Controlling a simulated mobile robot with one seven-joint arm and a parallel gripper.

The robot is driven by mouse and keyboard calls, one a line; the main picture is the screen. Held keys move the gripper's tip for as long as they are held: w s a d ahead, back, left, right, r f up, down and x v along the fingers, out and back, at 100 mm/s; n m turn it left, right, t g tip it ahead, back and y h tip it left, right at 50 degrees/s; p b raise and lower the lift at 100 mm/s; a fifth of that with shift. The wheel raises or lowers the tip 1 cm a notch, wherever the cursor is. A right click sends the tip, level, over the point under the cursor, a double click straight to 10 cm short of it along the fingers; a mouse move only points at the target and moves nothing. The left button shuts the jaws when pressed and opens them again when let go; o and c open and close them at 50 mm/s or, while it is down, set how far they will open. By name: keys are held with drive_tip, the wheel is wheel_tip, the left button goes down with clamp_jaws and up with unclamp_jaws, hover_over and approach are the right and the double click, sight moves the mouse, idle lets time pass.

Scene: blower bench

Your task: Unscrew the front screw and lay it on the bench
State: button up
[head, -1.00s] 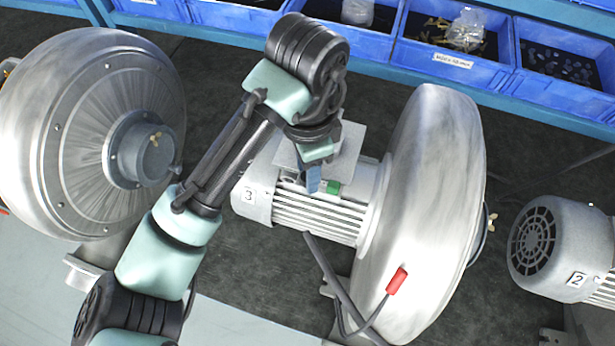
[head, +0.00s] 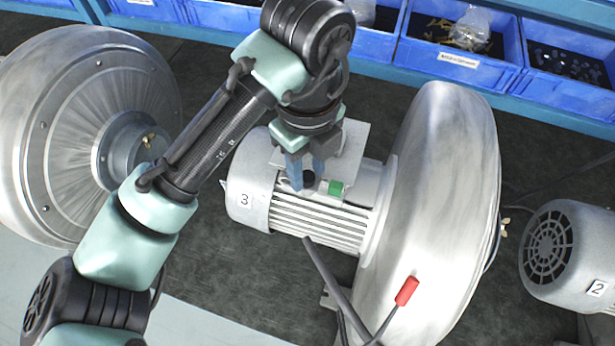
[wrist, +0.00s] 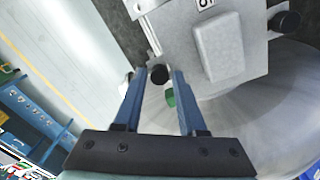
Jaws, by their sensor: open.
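The blower motor marked 3 (head: 262,195) stands mid-bench, with a grey terminal box and its plate (head: 352,142) on top. A black-headed screw (head: 308,179) shows at the near side of the box, beside a green part (head: 336,188). My gripper (head: 306,172) is over it with its blue fingers apart. In the wrist view the screw's round black head (wrist: 159,74) lies between the open fingertips of my gripper (wrist: 158,78); contact cannot be told. A second black screw head (wrist: 285,22) is at the far end of the plate, clear of the fingers.
The large silver blower housing (head: 440,190) is right of the motor. A red-capped cable (head: 407,291) and a dark rod are in front. Another blower (head: 60,130) stands left, and motor 2 (head: 556,250) stands right. Blue bins (head: 470,80) line the back. Dark bench (head: 235,270) shows at front left.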

clamp_jaws()
drive_tip(key=shift+r+n+p, duration=0.1)
drive_tip(key=shift+n+p, duration=0.45)
drive_tip(key=shift+n, duration=0.05)
drive_tip(key=n+p, duration=0.2)
drive_tip(key=n, duration=0.2)
drive_tip(key=n+p, duration=0.3)
drive_tip(key=n, duration=0.2)
drive_tip(key=shift+p, duration=0.4)
drive_tip(key=n, duration=1.5)
